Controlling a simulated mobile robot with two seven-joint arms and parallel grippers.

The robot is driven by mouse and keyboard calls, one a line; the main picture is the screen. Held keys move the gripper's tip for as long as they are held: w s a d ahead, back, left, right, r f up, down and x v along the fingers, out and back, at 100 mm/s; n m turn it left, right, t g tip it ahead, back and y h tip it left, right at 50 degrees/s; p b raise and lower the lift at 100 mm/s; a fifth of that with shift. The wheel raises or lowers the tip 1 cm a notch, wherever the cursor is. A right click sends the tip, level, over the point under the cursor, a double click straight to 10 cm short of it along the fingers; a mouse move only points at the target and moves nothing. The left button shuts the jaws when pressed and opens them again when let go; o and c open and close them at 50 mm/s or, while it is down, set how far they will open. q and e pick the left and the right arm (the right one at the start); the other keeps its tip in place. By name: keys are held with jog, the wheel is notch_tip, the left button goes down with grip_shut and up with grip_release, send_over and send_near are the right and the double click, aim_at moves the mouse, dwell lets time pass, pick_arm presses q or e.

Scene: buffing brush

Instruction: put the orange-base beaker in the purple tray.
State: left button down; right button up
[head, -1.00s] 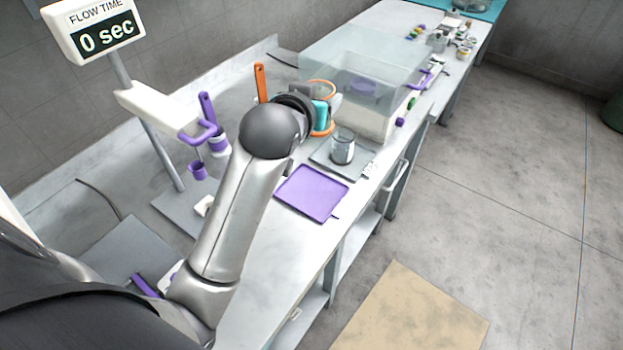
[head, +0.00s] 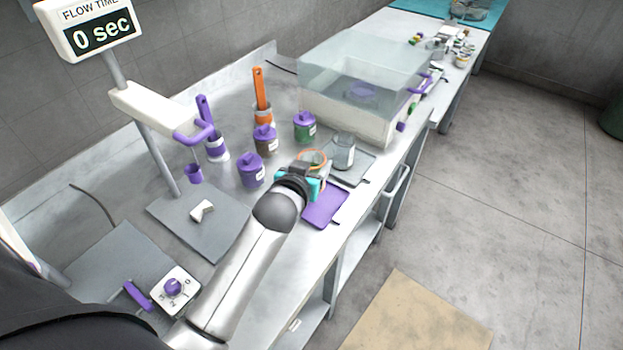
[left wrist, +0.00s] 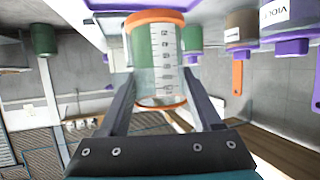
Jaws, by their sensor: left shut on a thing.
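The orange-base beaker (head: 314,158) is clear with measuring marks and orange rings at both ends. My left gripper (head: 312,176) is shut on it. In the left wrist view the beaker (left wrist: 158,60) sits between the two dark fingers (left wrist: 160,100). The purple tray (head: 328,207) lies flat on the bench, partly hidden by my left gripper. The beaker is at the tray's far left edge in the head view; its lower part is hidden, so I cannot tell whether it touches anything. My right gripper is not in view.
A clear glass beaker (head: 342,152) stands on a grey plate just behind the tray. Purple-lidded jars (head: 251,170) stand to the left. An orange-handled brush (head: 260,90) and a purple-handled one (head: 205,110) stand farther back. A transparent-topped box (head: 362,85) is behind.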

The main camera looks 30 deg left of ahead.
pick_arm(q)
notch_tip(320, 180, down, 4)
jog(key=shift+f+b, duration=0.1)
jog(key=shift+b, duration=0.4)
jog(key=shift+f, duration=0.1)
jog(key=shift+c, duration=0.3)
grip_release()
jog(key=shift+s+r, duration=0.2)
jog(key=shift+r, duration=0.05)
jog(key=p+v, duration=0.1)
jog(key=v, duration=1)
jog(key=shift+s+r+p, duration=0.2)
jog(key=shift+s+p, duration=0.1)
jog(key=shift+p, duration=0.05)
